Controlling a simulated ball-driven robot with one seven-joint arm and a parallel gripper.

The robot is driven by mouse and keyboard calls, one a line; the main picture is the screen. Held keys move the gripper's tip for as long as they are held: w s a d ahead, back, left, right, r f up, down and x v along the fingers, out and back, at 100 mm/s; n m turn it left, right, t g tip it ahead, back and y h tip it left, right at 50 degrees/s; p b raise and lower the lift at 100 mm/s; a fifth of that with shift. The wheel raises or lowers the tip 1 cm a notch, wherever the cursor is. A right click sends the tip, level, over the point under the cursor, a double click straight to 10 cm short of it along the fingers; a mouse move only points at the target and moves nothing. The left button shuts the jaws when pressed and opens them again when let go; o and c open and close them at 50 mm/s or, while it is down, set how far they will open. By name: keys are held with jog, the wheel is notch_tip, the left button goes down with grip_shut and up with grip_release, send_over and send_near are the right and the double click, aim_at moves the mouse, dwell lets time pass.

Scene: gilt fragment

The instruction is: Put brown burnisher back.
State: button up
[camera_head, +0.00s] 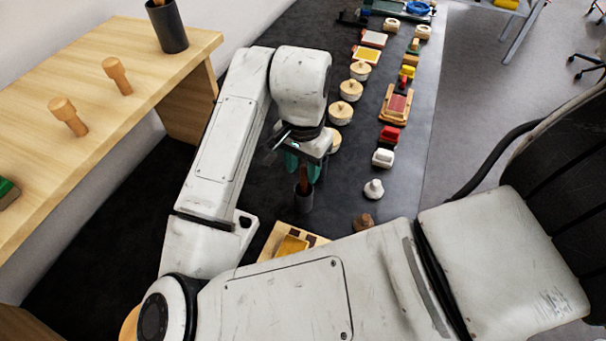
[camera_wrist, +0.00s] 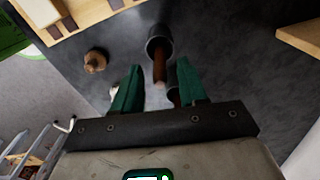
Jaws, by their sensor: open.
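A brown stick, which looks like the brown burnisher (camera_head: 304,175), stands in a small dark cup (camera_head: 304,199) on the dark mat. In the wrist view the stick (camera_wrist: 159,72) rises out of the dark cup (camera_wrist: 160,37) towards me. My gripper (camera_head: 303,166) is just above the cup, and its green fingers are open around the upper part of the stick. In the wrist view the gripper (camera_wrist: 159,67) has its fingers apart on either side of the stick, with no clear contact. A small brown and dark thing (camera_wrist: 173,95) behind it is partly hidden.
A brown knob (camera_head: 364,222) and a white knob (camera_head: 373,189) stand right of the cup. A wooden tray (camera_head: 312,237) lies nearer. Round wooden boxes (camera_head: 351,90) and stamps run up the mat. A wooden table (camera_head: 100,70) at left bears another dark cup (camera_head: 170,30) and two pegs.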

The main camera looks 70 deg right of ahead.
notch_tip(320, 180, up, 8)
jog(key=shift+f, duration=0.15)
dwell(0.3)
